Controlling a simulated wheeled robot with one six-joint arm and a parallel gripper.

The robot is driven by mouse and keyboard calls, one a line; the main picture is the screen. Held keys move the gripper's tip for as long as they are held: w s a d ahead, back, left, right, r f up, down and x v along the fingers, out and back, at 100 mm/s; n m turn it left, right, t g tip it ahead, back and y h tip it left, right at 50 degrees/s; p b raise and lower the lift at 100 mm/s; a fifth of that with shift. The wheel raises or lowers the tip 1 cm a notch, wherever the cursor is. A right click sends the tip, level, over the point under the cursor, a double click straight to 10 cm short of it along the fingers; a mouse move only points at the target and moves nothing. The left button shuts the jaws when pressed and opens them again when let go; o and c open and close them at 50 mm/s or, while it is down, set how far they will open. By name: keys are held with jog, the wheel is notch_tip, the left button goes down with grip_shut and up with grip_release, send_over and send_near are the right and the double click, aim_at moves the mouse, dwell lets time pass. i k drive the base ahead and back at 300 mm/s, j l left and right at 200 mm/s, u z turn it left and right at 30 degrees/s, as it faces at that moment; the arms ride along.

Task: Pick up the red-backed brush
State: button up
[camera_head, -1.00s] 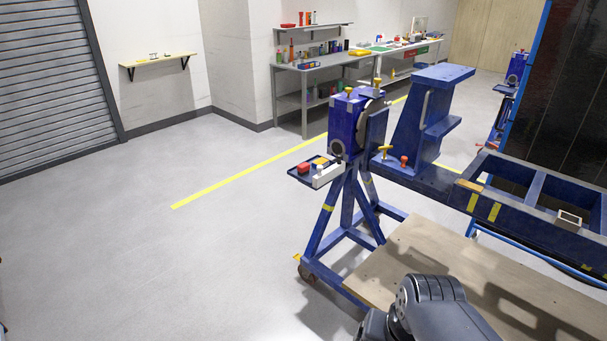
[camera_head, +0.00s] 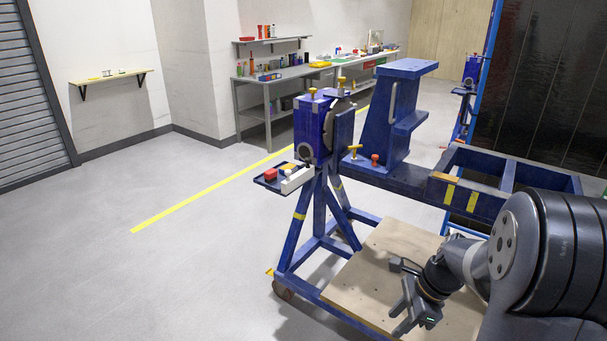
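A small tray (camera_head: 268,185) sticks out from the left side of the blue jig stand. On it lie a small red block-like thing (camera_head: 271,174), a long white block (camera_head: 297,180) and a small yellow-orange thing (camera_head: 288,167). The red thing may be the red-backed brush; it is too small to tell, and no bristles show. My gripper (camera_head: 396,296) is low at the right, in front of the wooden board, well apart from the tray. Its two fingers are spread, with nothing seen between them.
The blue rotary jig (camera_head: 317,128) has a long frame reaching right, with a wooden board (camera_head: 385,250) below. A workbench (camera_head: 275,78) with bottles and a shelf (camera_head: 270,40) with red items stand behind. A wall shelf (camera_head: 110,77) is at left. The floor at left is clear.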

aim_at(271, 176)
jog(key=i+j+z, duration=0.6)
jog(key=j, duration=0.15)
jog(key=i+j+z, duration=0.15)
jog(key=j+z, duration=0.2)
jog(key=i+j, duration=0.15)
jog(key=j, duration=0.25)
jog(key=i+j, duration=0.15)
jog(key=j, duration=0.3)
jog(key=i+j+z, duration=0.1)
jog(key=j, duration=0.3)
jog(key=i+j, duration=0.2)
jog(key=j, duration=0.25)
jog(key=i+j, duration=0.1)
jog(key=j, duration=0.35)
jog(key=i+j, duration=0.15)
jog(key=j, duration=0.25)
jog(key=i+j+z, duration=0.1)
jog(key=j, duration=0.35)
jog(key=i+j, duration=0.15)
jog(key=j, duration=0.3)
